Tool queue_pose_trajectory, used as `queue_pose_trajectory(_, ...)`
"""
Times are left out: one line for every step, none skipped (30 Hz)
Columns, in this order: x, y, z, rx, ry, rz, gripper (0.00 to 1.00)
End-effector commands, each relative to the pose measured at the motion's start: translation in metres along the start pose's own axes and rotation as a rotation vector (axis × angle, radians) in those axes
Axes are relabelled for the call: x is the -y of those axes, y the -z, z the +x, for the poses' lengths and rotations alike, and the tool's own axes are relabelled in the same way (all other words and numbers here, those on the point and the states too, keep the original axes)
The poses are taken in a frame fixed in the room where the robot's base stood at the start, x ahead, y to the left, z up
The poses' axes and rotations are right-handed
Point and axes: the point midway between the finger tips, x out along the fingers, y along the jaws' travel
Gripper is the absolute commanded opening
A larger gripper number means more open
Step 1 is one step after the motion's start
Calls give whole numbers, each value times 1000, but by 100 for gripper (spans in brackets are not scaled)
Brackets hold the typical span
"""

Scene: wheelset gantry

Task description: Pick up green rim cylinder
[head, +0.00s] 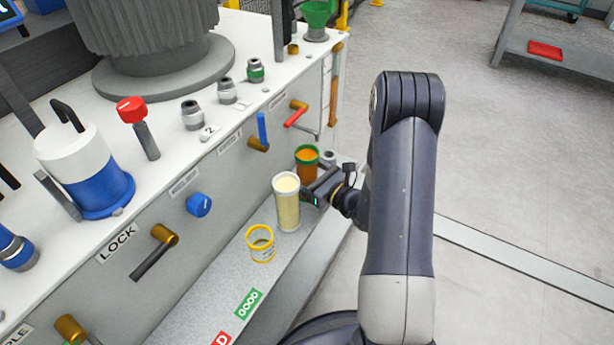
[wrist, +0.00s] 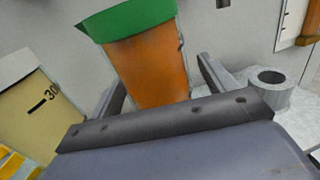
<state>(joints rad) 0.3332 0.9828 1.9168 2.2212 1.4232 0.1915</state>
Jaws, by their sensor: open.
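The green rim cylinder (head: 307,165) has an orange body and a green rim and stands on the grey ledge, at its far end. In the wrist view my gripper's two fingers (wrist: 160,90) are open, one on each side of the orange body. I cannot tell whether either finger touches it. The cylinder's lower part is hidden behind my gripper.
A tall cream cylinder with a white rim (head: 287,203) stands close on the left. A short yellow-rimmed cup (head: 261,244) is nearer on the ledge (head: 215,297). A grey hollow cylinder (wrist: 268,90) stands to the right. Red (head: 297,115) and blue (head: 262,130) levers stick out of the panel above.

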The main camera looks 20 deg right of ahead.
Motion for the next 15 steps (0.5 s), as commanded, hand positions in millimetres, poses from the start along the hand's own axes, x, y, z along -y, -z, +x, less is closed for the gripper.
queue_pose_trajectory(-1,0,4,0,-2,-1,79)
queue_pose_trajectory(-1,0,6,0,-1,0,79)
queue_pose_trajectory(0,0,7,-1,-1,0,79)
queue_pose_trajectory(0,0,8,-1,0,0,79)
queue_pose_trajectory(0,0,8,-1,0,1,79)
queue_pose_trajectory(0,0,8,-1,1,1,79)
queue_pose_trajectory(0,0,7,-1,1,1,79)
queue_pose_trajectory(0,0,7,-1,1,1,79)
queue_pose_trajectory(0,0,7,-1,1,1,79)
queue_pose_trajectory(0,0,7,-1,1,1,78)
queue_pose_trajectory(0,0,7,-1,0,1,75)
queue_pose_trajectory(0,0,7,-1,0,1,72)
queue_pose_trajectory(0,0,7,-1,0,1,69)
queue_pose_trajectory(0,0,7,-1,0,1,67)
queue_pose_trajectory(0,0,7,-1,0,0,64)
